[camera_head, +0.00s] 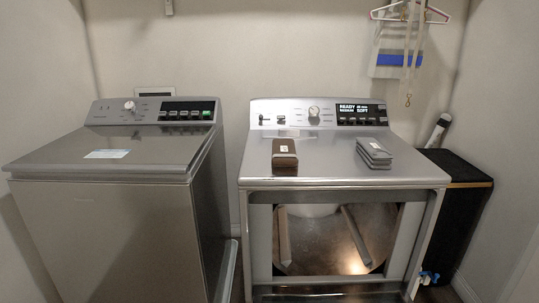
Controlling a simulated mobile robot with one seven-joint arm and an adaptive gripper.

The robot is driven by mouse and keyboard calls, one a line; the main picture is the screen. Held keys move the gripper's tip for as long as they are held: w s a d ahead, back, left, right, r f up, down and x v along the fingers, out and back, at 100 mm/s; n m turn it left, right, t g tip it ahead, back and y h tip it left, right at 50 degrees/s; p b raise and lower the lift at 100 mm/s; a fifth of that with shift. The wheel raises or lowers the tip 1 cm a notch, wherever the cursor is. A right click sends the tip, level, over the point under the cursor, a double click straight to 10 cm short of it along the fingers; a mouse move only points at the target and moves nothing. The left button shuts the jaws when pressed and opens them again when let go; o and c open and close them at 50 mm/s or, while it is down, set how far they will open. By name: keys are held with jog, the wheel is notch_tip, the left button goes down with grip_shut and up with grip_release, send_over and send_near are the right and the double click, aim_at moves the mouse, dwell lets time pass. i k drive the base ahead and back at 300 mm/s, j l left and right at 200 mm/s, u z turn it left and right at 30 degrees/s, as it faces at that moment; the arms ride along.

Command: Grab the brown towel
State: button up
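The brown towel (284,154) is a small folded block with a lighter patch on its top. It lies near the front edge of the top of the right-hand machine, left of its middle. A grey folded towel stack (373,153) lies to its right on the same top, with a clear gap between them. My gripper does not show in the head view.
The right machine (325,152) has its front open, showing the metal drum (320,245). The left topload machine (100,158) has its lid closed. A black hamper (462,190) stands at the right. Hangers (408,14) hang on the wall above.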

aim_at(285, 159)
jog(key=i+j, duration=0.15)
jog(key=j, duration=0.25)
jog(key=i+j+z, duration=0.1)
jog(key=j, duration=0.3)
jog(key=i+j, duration=0.2)
jog(key=j, duration=0.2)
jog(key=i+j+z, duration=0.15)
jog(key=i+j, duration=0.7)
jog(key=i, duration=0.15)
